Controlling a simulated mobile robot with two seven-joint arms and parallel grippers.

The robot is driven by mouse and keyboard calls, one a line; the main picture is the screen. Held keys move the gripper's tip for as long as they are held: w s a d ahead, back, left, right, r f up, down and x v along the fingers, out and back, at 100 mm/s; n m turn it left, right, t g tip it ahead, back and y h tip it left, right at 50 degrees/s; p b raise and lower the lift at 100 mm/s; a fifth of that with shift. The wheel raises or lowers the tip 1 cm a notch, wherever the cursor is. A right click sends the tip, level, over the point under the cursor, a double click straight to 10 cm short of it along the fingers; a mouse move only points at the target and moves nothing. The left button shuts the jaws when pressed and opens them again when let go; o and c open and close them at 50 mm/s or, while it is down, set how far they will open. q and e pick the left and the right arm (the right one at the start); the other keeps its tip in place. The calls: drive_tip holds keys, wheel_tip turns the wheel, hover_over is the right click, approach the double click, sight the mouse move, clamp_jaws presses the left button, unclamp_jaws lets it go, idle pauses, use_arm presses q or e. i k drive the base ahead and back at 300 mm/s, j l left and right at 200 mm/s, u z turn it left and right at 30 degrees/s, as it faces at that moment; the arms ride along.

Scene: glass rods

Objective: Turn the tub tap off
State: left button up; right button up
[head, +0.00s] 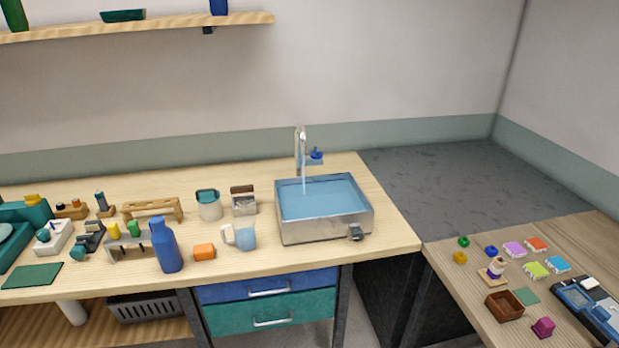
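The tub (322,226) is a metal basin near the right end of the wooden bench, holding blue water. The tap (299,150) is a chrome spout standing behind it. A pale blue stream (304,178) runs from the spout down into the water. A blue handle (316,154) sits on a fitting just right of the spout. A small dark fitting (355,232) is on the tub's front right face. Neither of my grippers shows in the head view.
A light blue jug (241,236), an orange block (204,251) and a blue bottle (165,246) stand left of the tub. A grey container (209,205) and a small box (243,201) stand behind them. Bench right of the tub is bare. A second table (458,284) holds small items.

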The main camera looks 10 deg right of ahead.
sight(315, 153)
drive_tip(key=z, duration=0.4)
drive_tip(key=i+j+z, duration=0.1)
drive_tip(key=z, duration=0.3)
drive_tip(key=j+z, duration=0.1)
drive_tip(key=z, duration=0.3)
drive_tip(key=i+j+z, duration=0.1)
drive_tip(key=z, duration=0.3)
drive_tip(key=i+j+z, duration=0.1)
drive_tip(key=j+z, duration=0.25)
drive_tip(key=j, duration=0.15)
drive_tip(key=j+z, duration=0.35)
drive_tip(key=j, duration=0.1)
